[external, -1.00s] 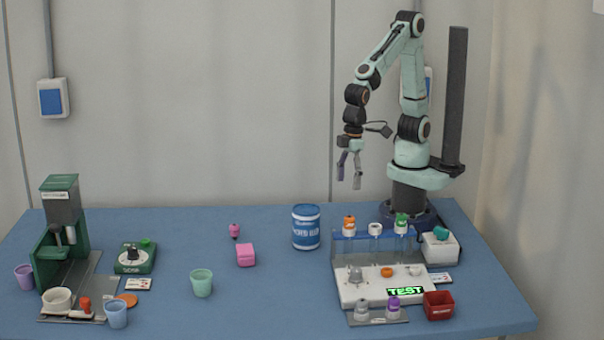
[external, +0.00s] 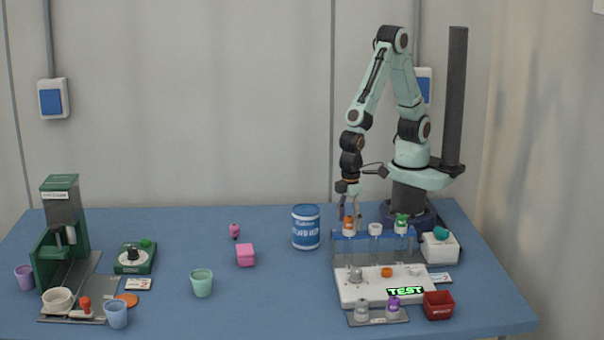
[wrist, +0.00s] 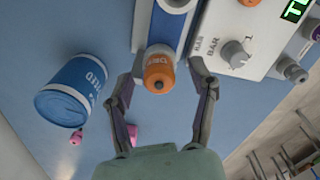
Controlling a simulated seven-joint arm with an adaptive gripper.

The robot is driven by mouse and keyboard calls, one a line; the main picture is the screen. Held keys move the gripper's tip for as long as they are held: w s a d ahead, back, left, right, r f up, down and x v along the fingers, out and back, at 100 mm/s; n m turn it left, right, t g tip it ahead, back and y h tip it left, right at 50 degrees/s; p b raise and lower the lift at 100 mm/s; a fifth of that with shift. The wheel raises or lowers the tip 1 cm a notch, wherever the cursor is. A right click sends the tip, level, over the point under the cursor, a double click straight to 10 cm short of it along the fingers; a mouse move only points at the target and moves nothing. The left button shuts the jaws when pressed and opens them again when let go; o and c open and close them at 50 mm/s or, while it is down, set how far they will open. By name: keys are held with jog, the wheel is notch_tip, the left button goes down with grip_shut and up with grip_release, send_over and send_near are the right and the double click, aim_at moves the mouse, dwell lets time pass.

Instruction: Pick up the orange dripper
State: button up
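The orange dripper (external: 349,227) is an orange-capped bottle upright in the left place of the blue rack (external: 343,249). In the wrist view the orange dripper (wrist: 158,74) is seen from above, with its dark tip facing me. My gripper (external: 349,216) points down at the dripper's top. In the wrist view my gripper (wrist: 160,78) is open, with one finger on each side of the orange cap and a visible gap at each side. The dripper's lower body is partly hidden by the rack.
A clear-white bottle (external: 375,230) and a green-capped dripper (external: 402,222) stand in the same rack to the right. A blue-and-white tub (external: 306,228) is left of the rack. A white TEST device (external: 362,293) lies in front.

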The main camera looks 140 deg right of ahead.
jog(key=c, duration=0.7)
